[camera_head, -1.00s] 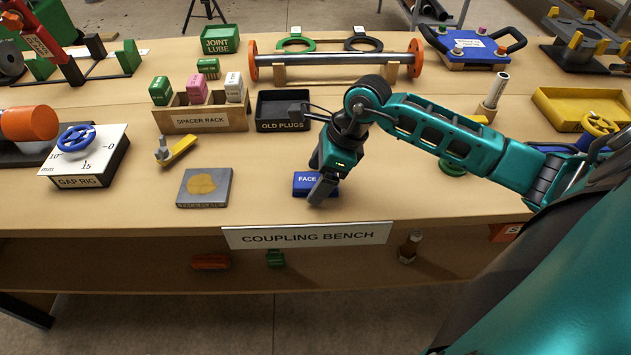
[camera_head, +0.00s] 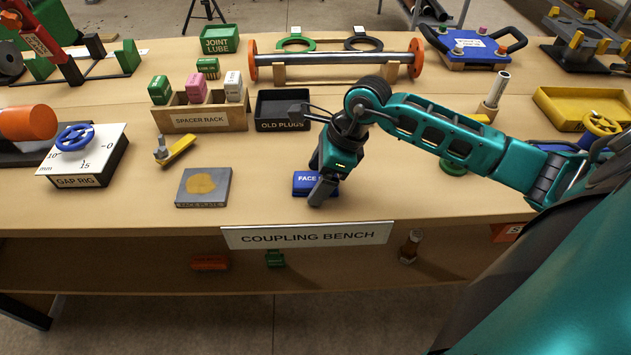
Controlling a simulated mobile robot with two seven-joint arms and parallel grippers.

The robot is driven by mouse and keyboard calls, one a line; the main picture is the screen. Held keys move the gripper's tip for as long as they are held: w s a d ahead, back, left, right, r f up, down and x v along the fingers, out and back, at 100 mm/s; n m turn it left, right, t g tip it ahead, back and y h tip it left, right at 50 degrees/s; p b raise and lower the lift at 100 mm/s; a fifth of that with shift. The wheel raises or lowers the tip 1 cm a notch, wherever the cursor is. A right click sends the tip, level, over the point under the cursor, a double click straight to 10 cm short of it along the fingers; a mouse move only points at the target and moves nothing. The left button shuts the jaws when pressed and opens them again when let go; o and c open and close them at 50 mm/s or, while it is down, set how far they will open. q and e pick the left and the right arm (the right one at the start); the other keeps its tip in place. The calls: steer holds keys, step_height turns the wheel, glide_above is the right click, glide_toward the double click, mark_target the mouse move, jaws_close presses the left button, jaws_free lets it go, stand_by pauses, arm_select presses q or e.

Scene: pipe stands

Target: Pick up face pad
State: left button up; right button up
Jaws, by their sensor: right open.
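The face pad is a blue block (camera_head: 303,184) with white lettering that reads "FACE". It lies on the coupling bench near the front edge, in the middle of the head view. My right gripper (camera_head: 322,190) points down over the right part of the pad and hides the rest of its label. It is open. I cannot tell whether its fingers touch the pad. My left gripper is not in view.
A grey plate (camera_head: 204,188) with a tan patch lies left of the pad. Behind are the spacer rack (camera_head: 203,120) and the black old plugs tray (camera_head: 283,109). The gap rig (camera_head: 85,158) stands at left. Bare bench top lies around the pad.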

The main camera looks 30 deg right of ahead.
steer(key=c, duration=1.1)
steer(key=shift+r+p, duration=0.35)
steer(key=shift+p, duration=0.1)
step_height(320, 180, up, 20)
steer(key=shift+f+p, duration=0.1)
steer(key=shift+p, duration=0.45)
